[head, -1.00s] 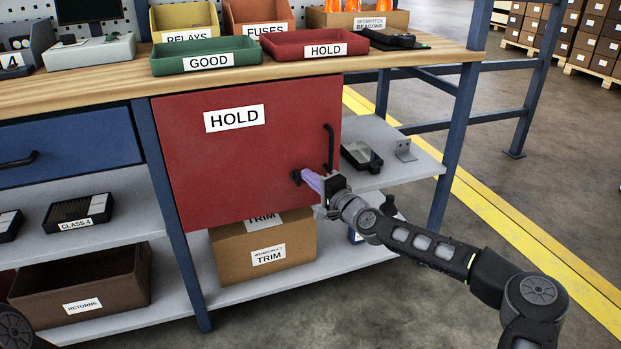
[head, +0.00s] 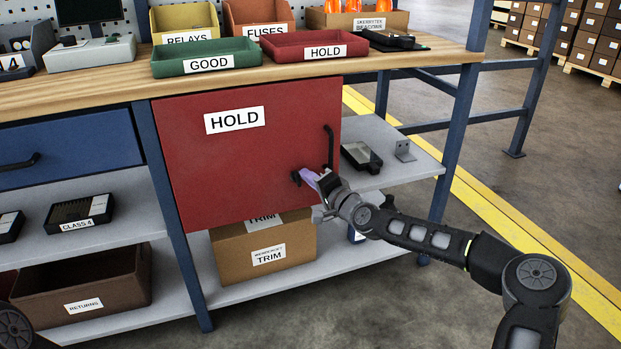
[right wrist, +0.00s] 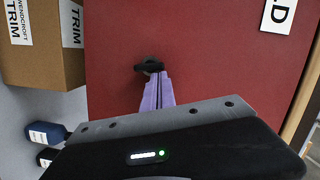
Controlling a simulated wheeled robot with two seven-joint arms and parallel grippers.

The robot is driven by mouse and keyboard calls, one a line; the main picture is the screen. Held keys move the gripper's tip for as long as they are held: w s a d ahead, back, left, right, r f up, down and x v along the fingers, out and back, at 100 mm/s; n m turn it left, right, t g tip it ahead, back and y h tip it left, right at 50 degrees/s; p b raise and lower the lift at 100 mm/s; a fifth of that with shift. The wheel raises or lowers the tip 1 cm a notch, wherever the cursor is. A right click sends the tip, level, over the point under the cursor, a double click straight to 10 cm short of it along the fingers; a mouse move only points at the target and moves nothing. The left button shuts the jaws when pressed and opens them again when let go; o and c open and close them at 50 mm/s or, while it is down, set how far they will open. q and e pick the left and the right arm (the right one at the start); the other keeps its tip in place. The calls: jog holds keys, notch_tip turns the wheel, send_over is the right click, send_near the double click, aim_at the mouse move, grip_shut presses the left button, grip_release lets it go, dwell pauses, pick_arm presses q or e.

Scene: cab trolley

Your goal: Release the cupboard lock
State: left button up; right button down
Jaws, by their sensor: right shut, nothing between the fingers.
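The red cupboard door (head: 215,160) with a HOLD label is shut under the workbench. Its lock (head: 296,177) is a small black turn piece low on the right of the door, below the black bar handle (head: 329,147). My right gripper (head: 306,176) has purple fingers, shut with nothing between them, with the tips right at the lock. The right wrist view shows the black lock (right wrist: 149,64) just beyond the fingertips (right wrist: 154,76); the tips overlap its lower edge, and I cannot tell if they touch it. My left gripper is out of view.
A grey shelf (head: 408,150) with a dark device sits right of the door. A cardboard TRIM box (head: 240,262) stands below the door. Green (head: 205,62) and red (head: 305,50) trays stand on the bench above. The floor in front is open.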

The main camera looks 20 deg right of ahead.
jog(key=n, duration=0.1)
jog(key=a+r+n+p, duration=0.1)
jog(key=n, duration=0.1)
jog(key=shift+g+h, duration=0.3)
jog(key=shift+h, duration=0.1)
jog(key=n, duration=0.1)
jog(key=a+n+h+p, duration=0.1)
jog(key=n, duration=0.1)
jog(key=shift+r+g, duration=0.1)
jog(key=shift+g, duration=0.2)
jog(key=n, duration=0.1)
jog(key=a+n+h+p, duration=0.1)
jog(key=n, duration=0.1)
jog(key=shift+s, duration=0.1)
jog(key=shift+a+f+n+h, duration=0.2)
jog(key=shift+n+h, duration=0.2)
jog(key=shift+n, duration=0.4)
jog(key=shift+d, duration=0.15)
jog(key=shift+r, duration=0.1)
jog(key=r+p, duration=0.1)
jog(key=r, duration=0.1)
jog(key=d+r+p, duration=0.1)
jog(key=r, duration=0.1)
jog(key=shift+d+r, duration=0.1)
jog(key=shift+r, duration=0.15)
jog(key=p+v, duration=0.1)
jog(key=v, duration=0.8)
jog(key=shift+s+f, duration=0.3)
jog(key=shift+s, duration=0.15)
